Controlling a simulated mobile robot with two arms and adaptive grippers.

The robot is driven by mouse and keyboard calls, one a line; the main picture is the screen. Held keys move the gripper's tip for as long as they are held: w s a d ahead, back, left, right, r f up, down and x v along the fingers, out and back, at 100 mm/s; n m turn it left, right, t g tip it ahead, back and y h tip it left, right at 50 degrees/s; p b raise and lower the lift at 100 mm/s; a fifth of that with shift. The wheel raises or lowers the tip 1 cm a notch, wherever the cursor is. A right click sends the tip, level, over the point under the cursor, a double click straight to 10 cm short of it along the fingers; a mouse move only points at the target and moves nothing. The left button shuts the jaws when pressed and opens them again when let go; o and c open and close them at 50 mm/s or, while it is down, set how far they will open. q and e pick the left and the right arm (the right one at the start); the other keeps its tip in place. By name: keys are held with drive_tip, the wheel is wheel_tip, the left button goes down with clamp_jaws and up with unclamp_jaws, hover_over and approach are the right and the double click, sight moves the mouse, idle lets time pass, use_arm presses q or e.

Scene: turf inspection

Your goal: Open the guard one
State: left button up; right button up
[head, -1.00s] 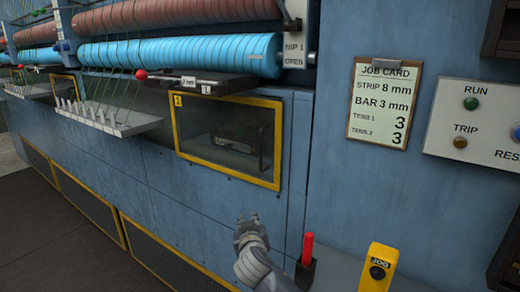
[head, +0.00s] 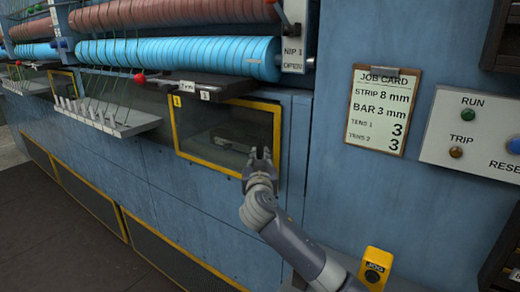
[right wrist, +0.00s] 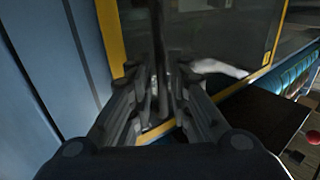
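Guard one (head: 190,152) is a clear panel in a yellow frame, marked 1 at its upper left corner. It sits shut against the blue machine front. A dark upright handle bar (right wrist: 158,45) on it shows in the right wrist view. My right gripper (head: 262,152) is at the right side of the guard and hides most of the handle in the head view. In the right wrist view its fingers (right wrist: 158,82) stand apart with the bar between them; I see no clear grip on it. My left gripper is in neither view.
A dark ledge (head: 190,84) with a red knob (head: 138,79) juts out above the guard. A pegged tray (head: 115,124) sticks out to the left. A job card (head: 383,110), a button panel (head: 470,132) and a yellow jog box (head: 376,268) are to the right.

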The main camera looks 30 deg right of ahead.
sight(260, 155)
drive_tip(key=shift+p+x, duration=0.45)
drive_tip(key=shift+x, duration=1.1)
drive_tip(key=shift+c, duration=0.3)
clamp_jaws()
